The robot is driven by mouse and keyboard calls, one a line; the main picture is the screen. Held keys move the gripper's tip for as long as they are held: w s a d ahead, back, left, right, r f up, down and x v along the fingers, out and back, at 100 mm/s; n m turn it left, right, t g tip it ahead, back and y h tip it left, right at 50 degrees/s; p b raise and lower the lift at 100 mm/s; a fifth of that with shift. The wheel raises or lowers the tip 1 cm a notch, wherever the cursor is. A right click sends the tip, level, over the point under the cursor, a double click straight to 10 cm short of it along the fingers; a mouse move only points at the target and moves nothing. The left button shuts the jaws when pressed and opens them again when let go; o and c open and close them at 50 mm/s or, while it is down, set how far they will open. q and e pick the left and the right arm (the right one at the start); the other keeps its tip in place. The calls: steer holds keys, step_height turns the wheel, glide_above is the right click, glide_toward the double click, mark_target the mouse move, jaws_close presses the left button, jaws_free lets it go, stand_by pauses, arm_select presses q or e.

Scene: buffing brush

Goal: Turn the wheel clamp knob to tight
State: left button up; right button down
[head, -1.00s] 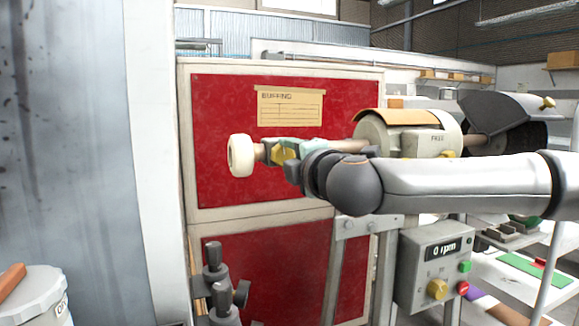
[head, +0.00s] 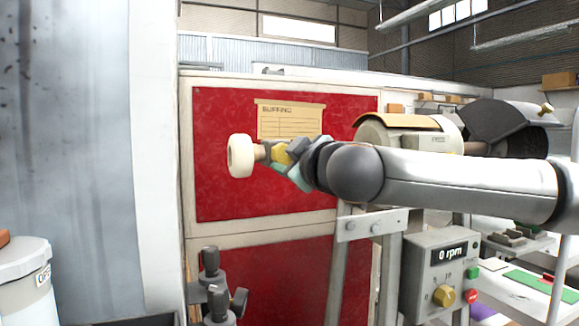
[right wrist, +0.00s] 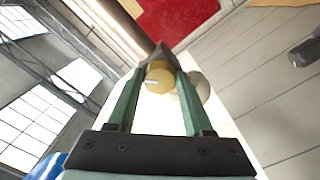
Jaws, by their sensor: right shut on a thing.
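The yellow clamp knob (head: 281,153) sits on the spindle just behind the white buffing wheel (head: 240,156). My right gripper (head: 286,152) reaches in from the right and is shut on the knob. In the right wrist view the knob (right wrist: 160,76) lies between the tips of the two green fingers, with a pale mark on its face. The pale wheel (right wrist: 202,88) shows partly behind the right finger. My arm hides much of the spindle. My left gripper is not in view.
The buffing machine (head: 400,135) stands behind my right arm. Its control box (head: 437,270) reads 0 rpm. A red panel (head: 225,190) with a paper card (head: 290,120) is behind the wheel. A dark clamp stand (head: 214,290) stands below. A white bucket (head: 25,285) is at left.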

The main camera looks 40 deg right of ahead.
steer(key=m+b, duration=0.2)
steer(key=m, duration=0.3)
steer(key=shift+a+f+b, duration=0.1)
steer(key=shift+b, duration=0.25)
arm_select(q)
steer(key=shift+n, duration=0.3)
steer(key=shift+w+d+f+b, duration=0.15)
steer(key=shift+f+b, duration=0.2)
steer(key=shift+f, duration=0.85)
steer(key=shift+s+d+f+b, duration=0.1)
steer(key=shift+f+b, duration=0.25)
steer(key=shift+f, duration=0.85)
arm_select(e)
steer(key=shift+m, duration=1.8)
steer(key=shift+c, duration=1.5)
jaws_free()
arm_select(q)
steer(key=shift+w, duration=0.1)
arm_select(e)
steer(key=shift+a, duration=0.1)
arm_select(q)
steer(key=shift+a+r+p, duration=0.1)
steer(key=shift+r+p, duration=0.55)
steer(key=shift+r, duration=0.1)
arm_select(e)
steer(key=v, duration=1.2)
steer(key=shift+s, duration=0.2)
